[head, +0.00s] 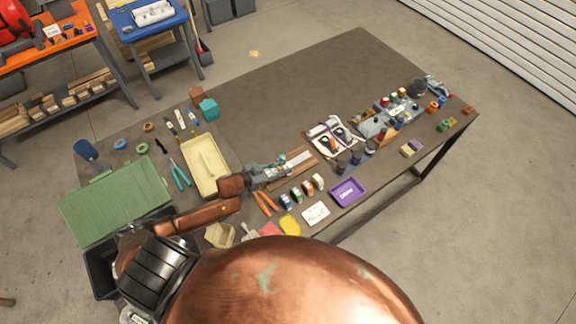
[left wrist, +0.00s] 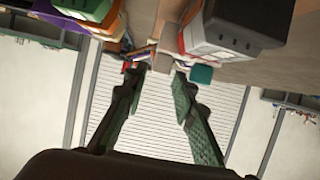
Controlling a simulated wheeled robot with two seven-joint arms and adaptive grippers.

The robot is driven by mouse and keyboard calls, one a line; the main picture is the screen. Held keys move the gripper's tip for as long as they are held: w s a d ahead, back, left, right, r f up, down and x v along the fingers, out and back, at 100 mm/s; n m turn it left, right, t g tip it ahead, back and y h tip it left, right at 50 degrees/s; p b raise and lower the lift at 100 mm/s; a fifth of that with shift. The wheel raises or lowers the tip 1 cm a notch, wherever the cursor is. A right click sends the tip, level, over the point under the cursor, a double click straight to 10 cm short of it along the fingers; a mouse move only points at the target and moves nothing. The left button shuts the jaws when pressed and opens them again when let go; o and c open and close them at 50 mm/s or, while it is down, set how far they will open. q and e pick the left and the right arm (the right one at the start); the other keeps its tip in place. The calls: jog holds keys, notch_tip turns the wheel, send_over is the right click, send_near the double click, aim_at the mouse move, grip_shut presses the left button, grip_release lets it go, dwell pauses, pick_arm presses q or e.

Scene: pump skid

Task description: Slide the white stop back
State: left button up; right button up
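A brown wooden board (head: 300,176) lies on the table in the head view. My left gripper (head: 286,168) reaches in low over this board from the left. A small pale piece (head: 299,156) shows at the gripper's fingertips; it may be the white stop, but it is too small to be sure. In the left wrist view the two green fingers (left wrist: 163,70) stand apart with a gap between their tips. Small pale and teal parts show just beyond the tips. I cannot tell whether anything touches the fingers. My right gripper is in neither view.
On the table (head: 300,80), tape rolls, orange pliers (head: 264,202) and a purple tray (head: 347,191) lie near the gripper. A cream tray (head: 206,165) and green case (head: 115,203) are left. A white tray with tools (head: 334,138) is right. The table's far middle is clear.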

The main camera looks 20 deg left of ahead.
aim_at(288, 166)
pick_arm(q)
jog(key=shift+x, duration=1.85)
jog(key=shift+c, duration=0.5)
jog(key=shift+a, duration=0.1)
grip_shut()
